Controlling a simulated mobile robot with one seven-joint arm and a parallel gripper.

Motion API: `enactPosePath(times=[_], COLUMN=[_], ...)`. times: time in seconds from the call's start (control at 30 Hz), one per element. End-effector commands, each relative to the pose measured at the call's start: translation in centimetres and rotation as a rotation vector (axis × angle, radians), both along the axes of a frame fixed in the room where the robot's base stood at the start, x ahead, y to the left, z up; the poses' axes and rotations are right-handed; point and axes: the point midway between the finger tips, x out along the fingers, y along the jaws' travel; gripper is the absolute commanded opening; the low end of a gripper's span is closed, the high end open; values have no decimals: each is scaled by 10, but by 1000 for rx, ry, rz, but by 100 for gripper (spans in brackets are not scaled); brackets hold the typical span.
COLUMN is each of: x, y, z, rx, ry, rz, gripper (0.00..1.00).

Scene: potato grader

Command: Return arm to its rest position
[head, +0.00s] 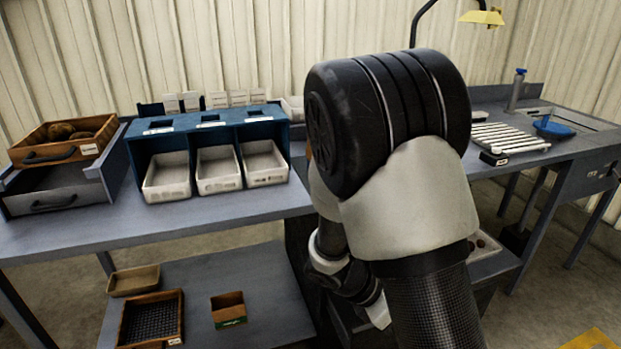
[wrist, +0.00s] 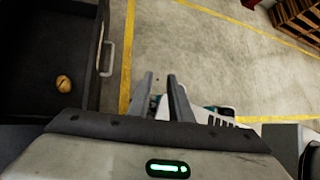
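My arm fills the middle of the head view, bent, with its lower part reaching down in front of the bench. My gripper (wrist: 162,98) shows in the wrist view with its two grey fingers apart and bare floor between and beyond them. It looks open and empty. In the head view the fingers are mostly hidden behind my arm.
A blue rack with white bins (head: 218,170) and a wooden crate of potatoes (head: 62,155) stand on the bench. Boxes sit on the lower shelf (head: 262,290). In the wrist view, a dark drawer (wrist: 40,40) holds one potato (wrist: 63,84); right is open floor (wrist: 220,60).

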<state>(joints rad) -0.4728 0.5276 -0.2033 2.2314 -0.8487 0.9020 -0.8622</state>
Motion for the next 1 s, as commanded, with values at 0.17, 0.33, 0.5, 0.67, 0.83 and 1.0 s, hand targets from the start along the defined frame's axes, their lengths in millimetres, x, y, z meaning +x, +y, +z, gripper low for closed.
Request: enactPosePath(times=[0.17, 0.33, 0.5, 0.67, 0.83, 1.0], x=[-20, -42, -64, -79, -92, -102], y=[11, 25, 40, 51, 61, 69], z=[62, 116, 164, 194, 217, 249], rx=[215, 415, 609, 745, 866, 959], ry=[-329, -602, -822, -949, -1041, -1098], rz=[-405, -786, -1128, -1349, -1525, -1652], gripper=[18, 18, 18, 18, 18, 18])
